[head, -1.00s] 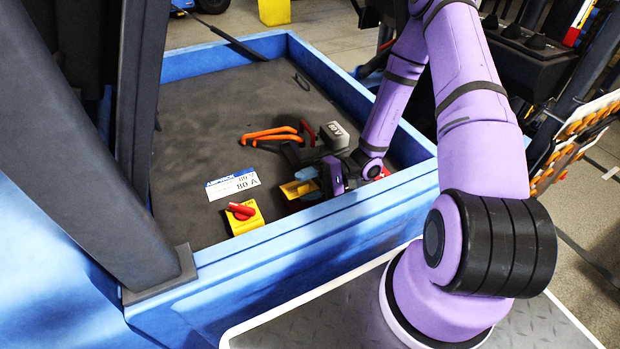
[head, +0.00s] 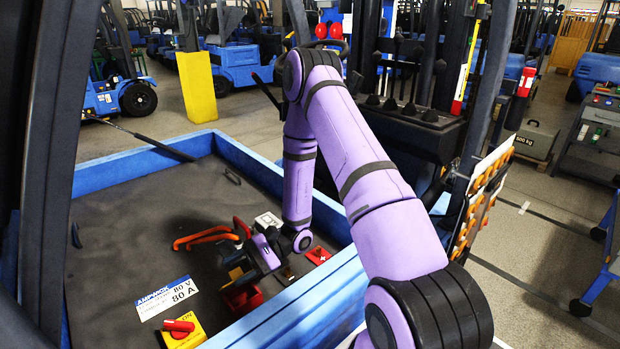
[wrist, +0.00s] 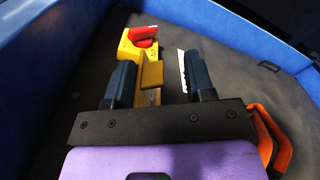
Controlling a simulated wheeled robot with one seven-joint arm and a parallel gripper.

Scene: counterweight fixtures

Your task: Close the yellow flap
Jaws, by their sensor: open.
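In the wrist view a dull yellow flap (wrist: 152,74) shows between the two dark fingers of my gripper (wrist: 158,62), with gaps at its sides. In the head view a small piece of yellow, likely the flap (head: 237,272), shows at my gripper (head: 237,264), above a red box (head: 243,298) near the tray's front wall. My gripper is open and points down-left toward the flap. The fingers partly hide the flap and its hinge, so I cannot tell its exact angle or whether a finger touches it.
A yellow block with a red switch (head: 180,328) and a white label plate (head: 167,297) lie left of the flap. Orange-handled pliers (head: 205,238) and a red plate (head: 318,255) are nearby. Blue walls (head: 262,175) enclose the dark tray; its back is mostly clear.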

